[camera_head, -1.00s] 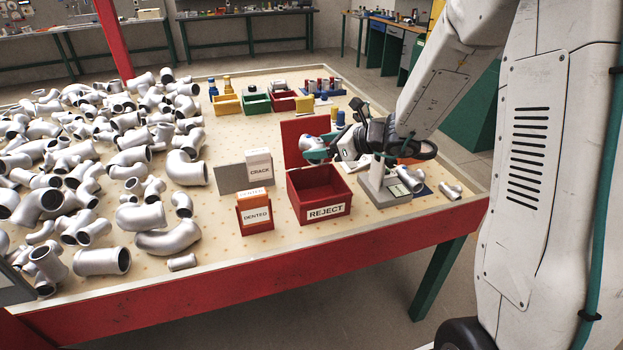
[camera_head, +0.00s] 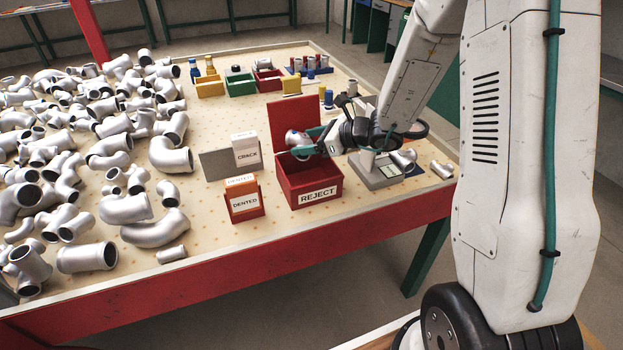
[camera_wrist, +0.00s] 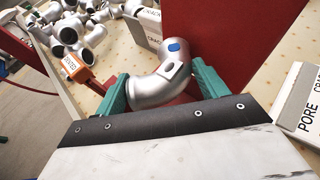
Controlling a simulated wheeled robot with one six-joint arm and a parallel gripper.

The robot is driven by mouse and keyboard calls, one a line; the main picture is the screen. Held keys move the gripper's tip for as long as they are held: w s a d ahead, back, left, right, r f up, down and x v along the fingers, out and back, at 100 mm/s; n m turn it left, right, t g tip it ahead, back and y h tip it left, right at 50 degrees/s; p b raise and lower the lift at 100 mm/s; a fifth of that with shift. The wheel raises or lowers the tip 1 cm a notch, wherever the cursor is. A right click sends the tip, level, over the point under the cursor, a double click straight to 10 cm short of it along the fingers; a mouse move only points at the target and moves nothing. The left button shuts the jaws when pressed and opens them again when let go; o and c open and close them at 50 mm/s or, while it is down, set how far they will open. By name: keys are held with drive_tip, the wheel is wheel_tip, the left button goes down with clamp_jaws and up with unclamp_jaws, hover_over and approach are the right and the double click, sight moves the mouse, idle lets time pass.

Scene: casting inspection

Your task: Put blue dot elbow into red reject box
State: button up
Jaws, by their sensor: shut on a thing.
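The silver elbow (camera_wrist: 160,82) with a blue dot (camera_wrist: 174,47) is between the green fingers of my gripper (camera_wrist: 160,88) in the wrist view. In the head view my gripper (camera_head: 308,146) is shut on the elbow (camera_head: 297,141), over the opening of the red reject box (camera_head: 313,187). The box has a white REJECT label on its front and a raised red lid (camera_head: 292,117) behind. In the wrist view the red lid (camera_wrist: 225,35) stands just beyond the elbow. The box floor is mostly hidden.
An orange DENTED card holder (camera_head: 244,202) and a white CRACK card box (camera_head: 246,150) stand left of the reject box. Many loose silver fittings (camera_head: 125,208) cover the table's left. A grey stand (camera_head: 378,172) is close on the right.

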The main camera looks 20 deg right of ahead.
drive_tip(key=o, duration=1.4)
drive_tip(key=shift+s+d, duration=0.1)
drive_tip(key=v, duration=0.7)
drive_tip(key=shift+s+d+r, duration=0.15)
drive_tip(key=shift+s+d, duration=0.05)
drive_tip(key=shift+d, duration=0.05)
